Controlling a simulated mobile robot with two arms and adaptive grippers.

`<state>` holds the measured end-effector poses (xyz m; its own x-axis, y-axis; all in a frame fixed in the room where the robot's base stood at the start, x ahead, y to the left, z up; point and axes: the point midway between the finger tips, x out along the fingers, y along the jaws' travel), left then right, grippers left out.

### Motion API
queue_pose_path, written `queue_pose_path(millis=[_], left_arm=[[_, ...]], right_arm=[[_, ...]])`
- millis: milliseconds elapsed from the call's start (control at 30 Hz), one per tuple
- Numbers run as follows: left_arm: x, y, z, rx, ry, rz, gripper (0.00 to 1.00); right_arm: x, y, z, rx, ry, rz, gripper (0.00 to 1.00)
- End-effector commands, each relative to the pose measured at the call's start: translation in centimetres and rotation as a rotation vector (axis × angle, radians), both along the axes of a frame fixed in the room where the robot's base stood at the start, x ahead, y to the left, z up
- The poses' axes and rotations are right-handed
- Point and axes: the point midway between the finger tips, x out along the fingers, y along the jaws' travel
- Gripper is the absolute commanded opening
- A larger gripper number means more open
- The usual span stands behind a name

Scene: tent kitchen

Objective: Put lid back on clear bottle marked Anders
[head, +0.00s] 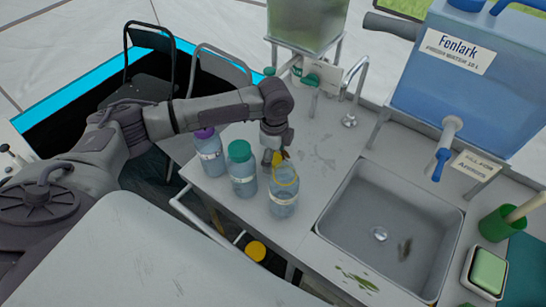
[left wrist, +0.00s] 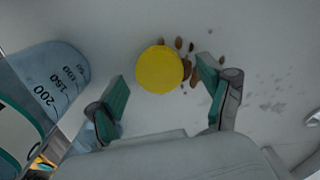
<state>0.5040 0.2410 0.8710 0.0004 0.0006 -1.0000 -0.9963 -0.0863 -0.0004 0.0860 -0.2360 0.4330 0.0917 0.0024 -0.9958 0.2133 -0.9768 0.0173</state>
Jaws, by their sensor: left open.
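The clear bottle (head: 284,195) with a yellow ring at its open top stands upright on the counter by the sink; its label is too small to read. A round yellow lid (left wrist: 159,69) lies flat on the counter in the left wrist view; in the head view it shows only partly (head: 277,158), beside the gripper. My left gripper (head: 270,161) is open and points down behind the bottle. In the left wrist view its fingers (left wrist: 161,98) are spread to either side of the lid, with nothing between them. My right gripper is not in view.
A teal-lidded bottle (head: 241,172) and a purple-lidded bottle (head: 209,154) stand left of the open one. A graduated clear bottle (left wrist: 45,80) is close by in the left wrist view. The sink (head: 333,238) lies right. Brown bits (left wrist: 187,70) lie around the lid.

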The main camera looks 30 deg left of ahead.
Motion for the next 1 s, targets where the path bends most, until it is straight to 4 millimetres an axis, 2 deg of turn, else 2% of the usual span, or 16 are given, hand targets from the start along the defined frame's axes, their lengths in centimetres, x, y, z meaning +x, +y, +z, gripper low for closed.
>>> queue_pose_path(millis=[367, 600, 1000], left_arm=[[-0.01, -0.03, -0.28, 0.000, 0.000, 0.000, 0.80], [-0.01, -0.04, -0.25, 0.000, 0.000, 0.000, 0.40], [0.01, -0.04, -0.08, -0.001, -0.001, 0.000, 0.39]], right_arm=[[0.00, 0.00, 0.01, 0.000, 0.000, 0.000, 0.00], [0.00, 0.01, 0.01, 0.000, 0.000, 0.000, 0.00], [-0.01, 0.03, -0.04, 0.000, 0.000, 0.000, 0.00]])
